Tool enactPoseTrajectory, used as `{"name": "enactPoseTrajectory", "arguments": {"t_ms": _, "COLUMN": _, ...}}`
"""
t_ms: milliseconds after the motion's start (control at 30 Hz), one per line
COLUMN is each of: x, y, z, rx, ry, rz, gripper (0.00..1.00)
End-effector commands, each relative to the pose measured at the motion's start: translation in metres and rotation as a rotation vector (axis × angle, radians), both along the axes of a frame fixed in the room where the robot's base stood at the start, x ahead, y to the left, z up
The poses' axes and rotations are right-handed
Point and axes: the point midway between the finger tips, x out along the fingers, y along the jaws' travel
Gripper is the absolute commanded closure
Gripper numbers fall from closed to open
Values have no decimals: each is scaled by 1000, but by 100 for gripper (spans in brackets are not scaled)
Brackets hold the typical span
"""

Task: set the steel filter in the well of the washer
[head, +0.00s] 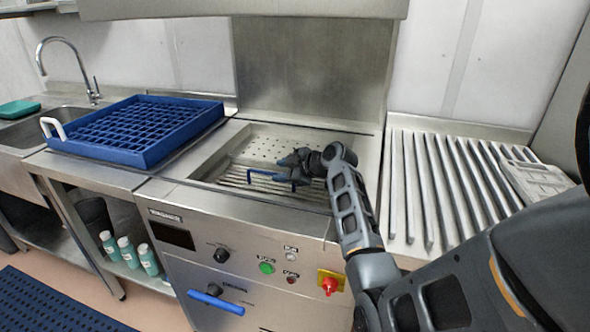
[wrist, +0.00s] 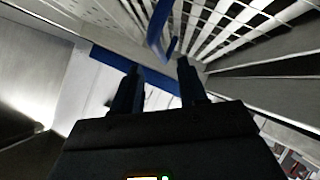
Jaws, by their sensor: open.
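The washer (head: 205,235) has an open recessed steel well (head: 205,172) in its top. A slatted steel piece with a blue handle (head: 262,172), which looks like the filter (head: 240,180), lies in the front of the well; whether it is fully seated I cannot tell. My gripper (head: 292,170) is over the well, close to the right end of the handle. In the wrist view my gripper (wrist: 160,78) has its two fingers apart with nothing clearly between them. The blue handle (wrist: 160,30) shows just beyond the fingertips, with slats to its right.
A perforated plate (head: 285,143) is at the back of the well. A blue rack (head: 140,160) stands on the left counter beside the sink (head: 45,125). A ribbed steel drainboard (head: 400,190) is at the right. A steel hood (head: 245,8) hangs above.

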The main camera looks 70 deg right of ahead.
Motion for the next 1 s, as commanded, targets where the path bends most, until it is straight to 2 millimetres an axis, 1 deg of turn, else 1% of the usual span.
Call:
{"name": "enactPoseTrajectory", "arguments": {"t_ms": 33, "x": -10, "y": 2, "z": 4, "rx": -3, "ry": 0, "rz": -2, "gripper": 58}}
{"name": "enactPoseTrajectory", "arguments": {"t_ms": 200, "x": -34, "y": 10, "z": 19, "rx": -1, "ry": -1, "rz": -1, "gripper": 58}}
{"name": "enactPoseTrajectory", "arguments": {"t_ms": 400, "x": -49, "y": 14, "z": 28, "rx": 0, "ry": 0, "rz": 0, "gripper": 58}}
{"name": "enactPoseTrajectory", "arguments": {"t_ms": 1000, "x": -51, "y": 15, "z": 30, "rx": 1, "ry": 0, "rz": 1, "gripper": 58}}
